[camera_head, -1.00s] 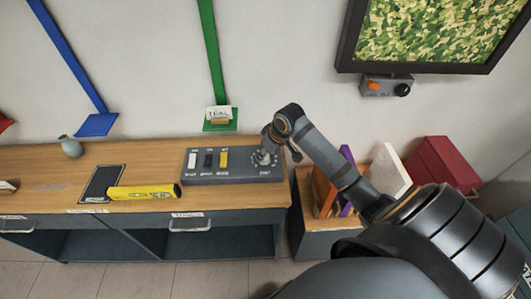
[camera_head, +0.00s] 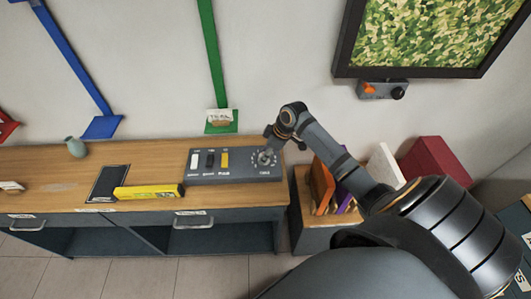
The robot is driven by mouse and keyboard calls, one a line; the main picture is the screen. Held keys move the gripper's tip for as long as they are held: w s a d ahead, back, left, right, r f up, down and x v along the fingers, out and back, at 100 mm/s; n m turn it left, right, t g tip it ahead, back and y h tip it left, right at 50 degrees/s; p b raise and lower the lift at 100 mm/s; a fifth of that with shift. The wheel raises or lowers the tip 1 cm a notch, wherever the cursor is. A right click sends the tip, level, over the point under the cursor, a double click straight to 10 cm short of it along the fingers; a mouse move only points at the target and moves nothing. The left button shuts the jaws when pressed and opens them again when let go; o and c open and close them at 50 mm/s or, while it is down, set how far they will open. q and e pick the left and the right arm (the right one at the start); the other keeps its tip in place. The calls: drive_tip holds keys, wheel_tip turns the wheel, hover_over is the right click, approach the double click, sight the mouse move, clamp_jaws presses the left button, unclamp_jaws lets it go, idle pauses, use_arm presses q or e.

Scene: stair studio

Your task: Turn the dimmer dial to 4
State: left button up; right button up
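The dimmer dial (camera_head: 264,158) is a small round knob ringed with pale marks at the right end of a grey control panel (camera_head: 225,176). The panel lies on the wooden bench, with white, black and yellow switches to the left of the dial. The dial's setting is too small to read. My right gripper (camera_head: 269,143) is at the dial's upper edge, pointing down. Its fingers are small and partly hidden by the wrist, so I cannot tell whether they are open or touch the knob. My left gripper is out of view.
A yellow level (camera_head: 148,192) and a dark mat (camera_head: 107,184) lie left of the panel on the bench (camera_head: 60,170). A vase (camera_head: 76,147) stands farther left. Upright books (camera_head: 322,186) and a red box (camera_head: 435,160) stand right. A small box with knobs (camera_head: 382,90) hangs under the picture.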

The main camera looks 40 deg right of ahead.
drive_tip(key=o, duration=0.3)
drive_tip(key=v, duration=1.2)
